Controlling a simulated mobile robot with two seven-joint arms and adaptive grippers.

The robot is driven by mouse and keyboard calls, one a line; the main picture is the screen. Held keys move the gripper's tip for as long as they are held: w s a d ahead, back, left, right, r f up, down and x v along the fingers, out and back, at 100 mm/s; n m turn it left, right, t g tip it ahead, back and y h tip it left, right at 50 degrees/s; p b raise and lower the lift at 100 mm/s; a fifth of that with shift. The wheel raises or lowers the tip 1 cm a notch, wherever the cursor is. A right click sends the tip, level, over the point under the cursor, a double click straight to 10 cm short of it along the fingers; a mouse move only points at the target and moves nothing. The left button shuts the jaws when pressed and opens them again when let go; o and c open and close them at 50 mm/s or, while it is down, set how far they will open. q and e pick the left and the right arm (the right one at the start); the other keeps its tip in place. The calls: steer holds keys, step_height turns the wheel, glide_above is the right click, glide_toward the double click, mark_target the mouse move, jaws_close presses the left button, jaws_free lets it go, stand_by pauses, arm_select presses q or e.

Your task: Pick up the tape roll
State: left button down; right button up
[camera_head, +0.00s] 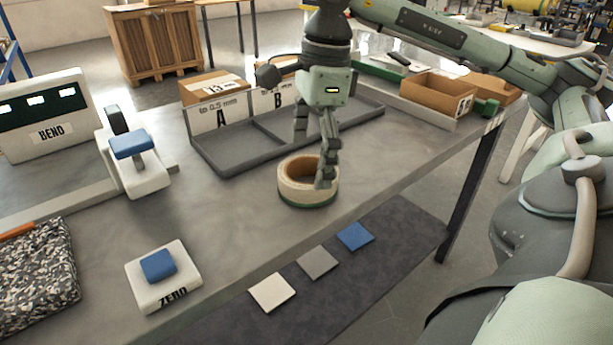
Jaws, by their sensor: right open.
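My right gripper (312,164) points down over the roll and is open. One finger overlaps the roll's right side in the picture, and the other ends near its far rim. I cannot tell whether either finger touches it. My left gripper is not in view.
The grey tray (232,163) with signs A and B stands just behind the roll. A ZERO block (178,293) with a blue pad is at front left, and a BEND machine (45,133) at far left. A dark mat (375,262) with several squares lies below the table's front edge.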

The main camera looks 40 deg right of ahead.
steer(key=shift+w+a+f, duration=0.1)
steer(key=shift+f, duration=1.25)
steer(key=c, duration=1.2)
steer(key=shift+o, duration=0.2)
